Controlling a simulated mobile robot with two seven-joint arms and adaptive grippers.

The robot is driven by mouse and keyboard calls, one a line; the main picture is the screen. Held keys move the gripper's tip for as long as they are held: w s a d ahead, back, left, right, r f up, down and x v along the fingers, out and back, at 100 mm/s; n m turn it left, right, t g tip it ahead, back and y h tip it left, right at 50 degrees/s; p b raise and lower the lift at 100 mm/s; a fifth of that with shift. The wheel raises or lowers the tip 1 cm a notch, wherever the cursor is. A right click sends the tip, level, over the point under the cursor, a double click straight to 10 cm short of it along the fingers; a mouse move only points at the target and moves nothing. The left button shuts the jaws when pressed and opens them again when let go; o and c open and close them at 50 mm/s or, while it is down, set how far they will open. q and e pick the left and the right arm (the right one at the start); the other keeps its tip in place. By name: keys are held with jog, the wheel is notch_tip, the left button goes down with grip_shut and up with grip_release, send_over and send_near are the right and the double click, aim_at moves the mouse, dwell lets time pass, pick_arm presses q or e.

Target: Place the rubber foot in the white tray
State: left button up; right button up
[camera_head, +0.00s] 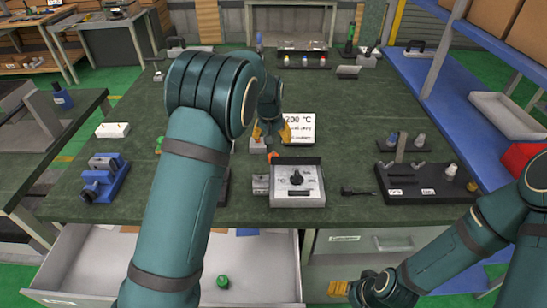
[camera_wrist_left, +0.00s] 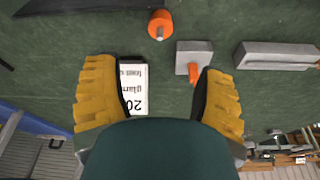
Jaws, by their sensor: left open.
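My left gripper (camera_head: 271,132) is open and empty over the middle of the table, pointing down near a white sign (camera_head: 300,128). In the left wrist view its two yellow fingers (camera_wrist_left: 160,95) stand wide apart; the sign shows by the left finger. A small orange round piece (camera_wrist_left: 159,25) lies on the table beyond the fingers, beside a grey block with an orange lever (camera_wrist_left: 193,60). I cannot tell which piece is the rubber foot. A pale tray (camera_head: 505,115) lies on the blue shelf at right. My right gripper (camera_head: 345,287) is low at front, its fingers partly hidden.
An open white drawer (camera_head: 130,270) at front left holds a green round piece (camera_head: 222,281). A blue vise (camera_head: 105,178) is at left, a black fixture (camera_head: 425,183) at right.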

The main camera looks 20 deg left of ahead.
pick_arm(q)
jog(key=x, duration=0.5)
jog(key=shift+s+b+x, duration=0.2)
jog(key=shift+b+x, duration=0.25)
jog(key=shift+x, duration=0.9)
jog(key=shift+s+b+x, duration=0.15)
jog(key=shift+b+x, duration=0.25)
jog(key=shift+x, duration=1)
jog(key=shift+d, duration=0.15)
grip_shut()
